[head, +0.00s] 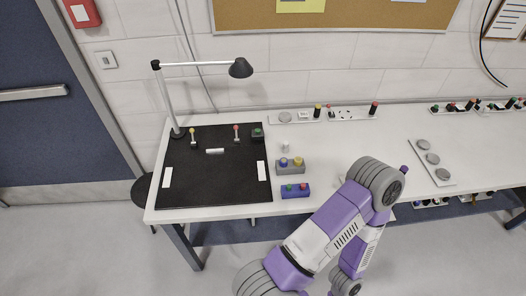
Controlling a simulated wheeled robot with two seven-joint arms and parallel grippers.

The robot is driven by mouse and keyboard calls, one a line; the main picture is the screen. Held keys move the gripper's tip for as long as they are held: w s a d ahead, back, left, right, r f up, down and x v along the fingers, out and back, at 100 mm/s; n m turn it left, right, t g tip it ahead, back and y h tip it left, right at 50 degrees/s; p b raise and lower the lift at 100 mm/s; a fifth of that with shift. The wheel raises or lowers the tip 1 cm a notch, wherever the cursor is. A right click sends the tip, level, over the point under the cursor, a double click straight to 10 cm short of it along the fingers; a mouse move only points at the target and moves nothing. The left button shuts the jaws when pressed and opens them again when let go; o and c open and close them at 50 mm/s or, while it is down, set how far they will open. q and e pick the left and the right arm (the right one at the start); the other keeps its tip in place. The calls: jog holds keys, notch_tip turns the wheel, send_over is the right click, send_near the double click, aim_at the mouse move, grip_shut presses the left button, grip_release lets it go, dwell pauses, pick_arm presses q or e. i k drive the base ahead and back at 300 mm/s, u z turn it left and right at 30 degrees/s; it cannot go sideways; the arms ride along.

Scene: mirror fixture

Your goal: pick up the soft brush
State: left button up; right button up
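I cannot single out the soft brush for certain; the objects on the black mat (215,185) are too small to tell. On the mat stand a small yellow-topped item (193,134) and a red-topped item (236,131) at the back. A short white piece (215,151) lies between them, a little nearer. A dark block with a green top (257,134) is at the back right corner. White strips lie near the left edge (167,178) and right edge (262,171). Neither of my grippers shows; only purple and white links of one arm are in view.
A lamp (240,68) arches over the mat from the back left. A grey block (290,167) and a blue block (295,191), both with coloured knobs, stand right of the mat. A plate with grey discs (431,160) lies farther right.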

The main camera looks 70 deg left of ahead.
aim_at(285, 149)
jog(key=u, duration=1.35)
